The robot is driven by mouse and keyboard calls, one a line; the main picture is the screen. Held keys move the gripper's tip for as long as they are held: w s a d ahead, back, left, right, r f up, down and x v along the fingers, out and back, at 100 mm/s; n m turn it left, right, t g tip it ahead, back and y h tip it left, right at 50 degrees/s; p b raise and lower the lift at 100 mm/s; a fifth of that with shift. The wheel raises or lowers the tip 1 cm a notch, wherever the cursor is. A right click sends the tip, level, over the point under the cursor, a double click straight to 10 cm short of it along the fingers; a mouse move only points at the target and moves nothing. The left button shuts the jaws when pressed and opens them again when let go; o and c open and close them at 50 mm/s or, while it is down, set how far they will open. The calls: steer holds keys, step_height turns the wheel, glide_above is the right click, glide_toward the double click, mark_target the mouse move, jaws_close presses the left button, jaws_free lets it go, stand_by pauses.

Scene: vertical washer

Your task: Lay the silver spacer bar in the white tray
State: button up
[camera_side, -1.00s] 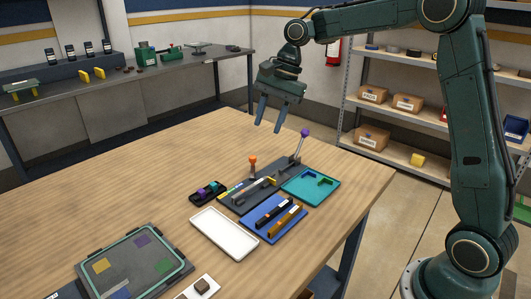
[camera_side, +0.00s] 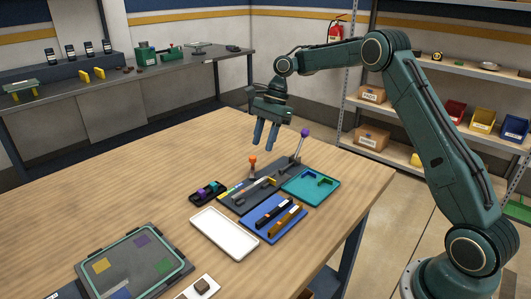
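A long silver bar (camera_side: 254,188), which looks like the spacer bar, lies on a dark grey fixture (camera_side: 233,206) near the middle of the table. The white tray (camera_side: 224,234) is empty and lies flat in front of the fixture, toward the lower left. My gripper (camera_side: 265,145) hangs above and behind the fixture, its two blue fingers pointing down. The fingers are apart with nothing between them, so it is open. It is clear of the bar and the tray.
An orange-knobbed lever (camera_side: 253,161) and a taller purple-knobbed lever (camera_side: 302,140) rise from the fixture. A blue tray (camera_side: 273,219) with black and bronze-coloured bars and a teal tray (camera_side: 311,187) lie close by.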

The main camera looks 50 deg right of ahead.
mark_target(250, 187)
steer(key=shift+x, duration=6.85)
steer(key=shift+a, duration=0.1)
jaws_close()
steer(key=shift+r, duration=0.45)
steer(key=shift+r, duration=0.7)
steer(key=shift+r, duration=0.35)
steer(key=shift+r, duration=1)
